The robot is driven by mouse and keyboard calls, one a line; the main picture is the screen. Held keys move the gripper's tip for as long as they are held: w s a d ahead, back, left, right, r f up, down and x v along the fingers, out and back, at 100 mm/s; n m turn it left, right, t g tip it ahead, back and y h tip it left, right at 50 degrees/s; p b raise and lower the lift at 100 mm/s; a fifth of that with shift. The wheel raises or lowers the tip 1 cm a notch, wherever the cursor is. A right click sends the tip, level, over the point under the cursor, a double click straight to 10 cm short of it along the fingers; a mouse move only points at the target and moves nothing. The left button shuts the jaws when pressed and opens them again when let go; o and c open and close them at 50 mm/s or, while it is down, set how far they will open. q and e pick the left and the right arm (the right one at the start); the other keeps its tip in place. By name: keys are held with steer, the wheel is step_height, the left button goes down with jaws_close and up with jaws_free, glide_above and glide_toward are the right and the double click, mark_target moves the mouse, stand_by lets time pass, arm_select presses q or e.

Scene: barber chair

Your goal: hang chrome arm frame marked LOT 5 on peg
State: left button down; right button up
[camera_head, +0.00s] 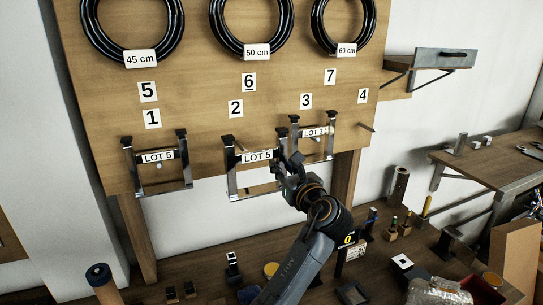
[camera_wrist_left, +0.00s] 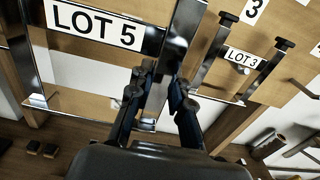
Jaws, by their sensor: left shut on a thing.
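A chrome arm frame marked LOT 5 (camera_head: 257,156) is upright in front of the board below number 2. My left gripper (camera_head: 290,166) is shut on its right side bar; in the left wrist view the two fingers (camera_wrist_left: 162,92) close around that bar beside the LOT 5 label (camera_wrist_left: 95,24). A LOT 3 frame (camera_head: 314,132) hangs below number 3. My right gripper is not in view.
The wooden peg board (camera_head: 205,110) holds black hose rings (camera_head: 252,50) above. A bare peg (camera_head: 367,127) sticks out below number 4. The bench (camera_head: 215,265) below carries bottles, small blocks and tools. A side shelf (camera_head: 490,165) stands at right.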

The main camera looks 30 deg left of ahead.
arm_select(q)
steer(key=shift+w+a+r, duration=0.15)
steer(key=shift+w+a, duration=0.05)
steer(key=shift+w, duration=0.05)
steer(key=shift+r, duration=0.1)
steer(key=shift+r+b, duration=0.3)
steer(key=shift+b, duration=0.3)
steer(key=shift+b+x, duration=0.55)
steer(key=shift+x, duration=0.7)
steer(key=shift+w+a+f, duration=0.1)
steer(key=shift+f, duration=0.05)
steer(key=shift+b+x, duration=2.7)
steer(key=shift+x, duration=1.75)
steer(key=shift+f, duration=0.85)
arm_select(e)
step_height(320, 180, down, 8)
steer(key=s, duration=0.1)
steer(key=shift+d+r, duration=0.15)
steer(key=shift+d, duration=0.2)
